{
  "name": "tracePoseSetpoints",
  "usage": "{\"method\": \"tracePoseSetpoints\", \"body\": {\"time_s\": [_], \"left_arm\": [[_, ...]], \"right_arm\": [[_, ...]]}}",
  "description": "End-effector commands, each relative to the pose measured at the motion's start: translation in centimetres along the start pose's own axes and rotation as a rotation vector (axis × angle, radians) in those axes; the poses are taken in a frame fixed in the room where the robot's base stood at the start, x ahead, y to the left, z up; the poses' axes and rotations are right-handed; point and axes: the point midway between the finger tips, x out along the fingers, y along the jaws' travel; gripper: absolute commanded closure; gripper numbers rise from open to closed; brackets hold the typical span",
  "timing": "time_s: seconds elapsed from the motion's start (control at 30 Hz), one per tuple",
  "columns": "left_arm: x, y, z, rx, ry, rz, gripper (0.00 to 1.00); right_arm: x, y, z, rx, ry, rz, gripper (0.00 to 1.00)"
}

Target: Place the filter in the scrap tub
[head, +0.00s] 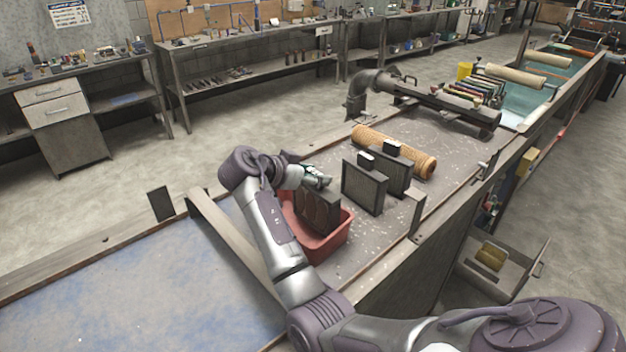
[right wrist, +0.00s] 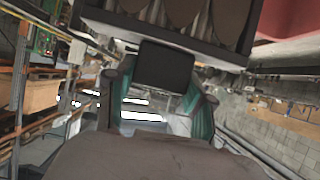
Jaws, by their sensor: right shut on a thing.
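My right gripper (head: 316,180) is shut on the handle of a dark, framed filter (head: 318,212). The filter is upright over the red scrap tub (head: 328,246), its lower part at or within the tub's opening; I cannot tell whether it touches the bottom. In the right wrist view, the green-sided fingers (right wrist: 165,100) are on either side of the black handle (right wrist: 165,66), with the filter's frame (right wrist: 150,27) beyond and the red tub (right wrist: 290,16) at the upper right. My left gripper is out of view.
Two similar dark framed panels (head: 362,190) (head: 391,172) stand right of the tub, with an orange mesh tube (head: 410,156) behind them. A dark pipe (head: 430,100) lies farther back. The blue-stained surface (head: 140,275) at left is mostly clear.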

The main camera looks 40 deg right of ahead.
Motion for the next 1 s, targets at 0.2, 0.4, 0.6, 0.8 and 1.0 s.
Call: {"method": "tracePoseSetpoints", "body": {"time_s": [0.2,0.4,0.6,0.8,1.0], "left_arm": [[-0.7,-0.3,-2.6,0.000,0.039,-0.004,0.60],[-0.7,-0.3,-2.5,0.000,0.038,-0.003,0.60],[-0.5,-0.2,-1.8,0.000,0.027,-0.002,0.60],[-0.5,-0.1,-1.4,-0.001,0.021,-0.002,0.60],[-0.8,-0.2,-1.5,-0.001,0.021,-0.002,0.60]], "right_arm": [[0.9,0.0,1.7,0.001,0.002,-0.001,1.00],[1.0,0.0,1.8,0.002,0.002,-0.001,1.00],[1.1,0.0,1.9,0.000,0.000,0.000,0.31],[1.1,0.0,1.9,0.000,0.000,0.000,0.22],[0.9,0.0,1.6,0.000,0.000,0.000,0.22]]}}
